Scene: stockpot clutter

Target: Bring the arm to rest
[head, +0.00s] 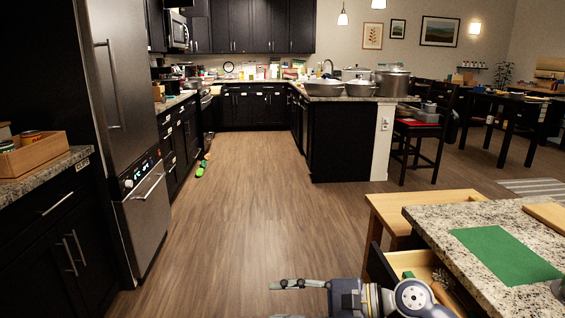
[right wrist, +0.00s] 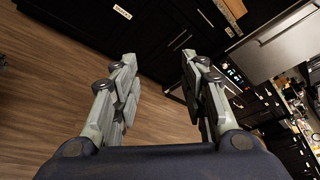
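My right gripper (head: 277,300) reaches in from the lower right of the head view, above the wood floor. Its two fingers are spread apart with nothing between them. The right wrist view also shows my right gripper (right wrist: 158,62) open and empty, with floor and dark cabinets behind it. Part of my right arm shows beside the granite table at the lower right. My left arm and gripper are not in the head view.
The granite table (head: 470,222) with a green mat (head: 505,255) stands at the lower right, an open drawer (head: 420,264) below it. A steel fridge (head: 125,130) is at left. A stockpot (head: 392,84) stands on the far island. The middle floor (head: 240,190) is clear.

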